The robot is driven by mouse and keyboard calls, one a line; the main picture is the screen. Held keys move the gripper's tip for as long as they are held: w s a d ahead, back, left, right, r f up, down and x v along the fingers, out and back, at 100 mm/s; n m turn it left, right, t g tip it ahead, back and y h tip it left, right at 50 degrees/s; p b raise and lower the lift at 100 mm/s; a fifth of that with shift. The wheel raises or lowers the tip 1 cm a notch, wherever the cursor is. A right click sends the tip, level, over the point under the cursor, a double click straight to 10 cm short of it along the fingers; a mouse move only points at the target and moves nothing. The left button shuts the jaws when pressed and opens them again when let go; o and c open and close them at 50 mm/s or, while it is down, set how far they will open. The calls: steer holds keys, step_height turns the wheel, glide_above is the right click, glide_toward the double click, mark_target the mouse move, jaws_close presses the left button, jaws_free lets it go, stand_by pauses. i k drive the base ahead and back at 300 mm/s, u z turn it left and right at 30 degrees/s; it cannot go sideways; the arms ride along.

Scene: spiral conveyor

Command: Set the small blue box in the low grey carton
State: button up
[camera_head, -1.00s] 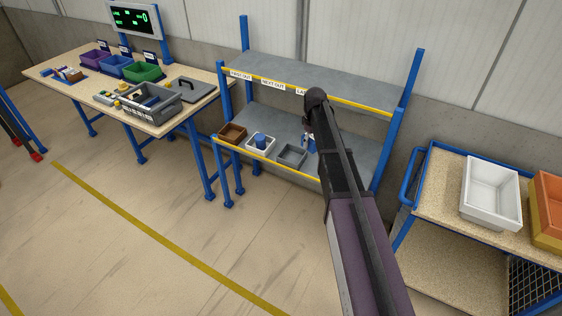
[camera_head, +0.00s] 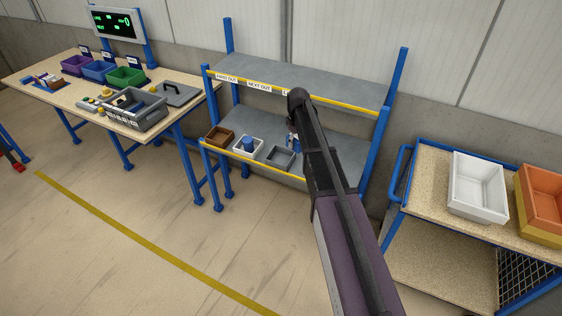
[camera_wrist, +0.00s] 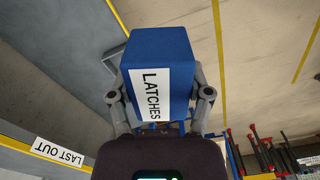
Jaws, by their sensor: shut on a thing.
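The small blue box (camera_wrist: 165,50) with a white "LATCHES" label is held in my gripper (camera_wrist: 160,97), one finger on each side of it in the wrist view. In the head view my arm hides most of the gripper, and a bit of blue (camera_head: 293,145) shows beside the arm's end. The low grey carton (camera_head: 270,158) is on the lower shelf of the blue rack, just left of that blue bit. It looks open and empty. I cannot tell how high the box is above the shelf.
On the same shelf are a brown carton (camera_head: 214,143) and a white carton (camera_head: 237,152) holding a blue item. The upper shelf (camera_head: 300,80) overhangs, with a yellow label strip (camera_head: 345,104). A cart (camera_head: 430,200) with a white bin (camera_head: 477,210) stands at right.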

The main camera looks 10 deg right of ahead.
mark_target(280, 162)
steer(key=z, duration=0.05)
steer(key=i, duration=0.95)
steer(key=u, duration=0.05)
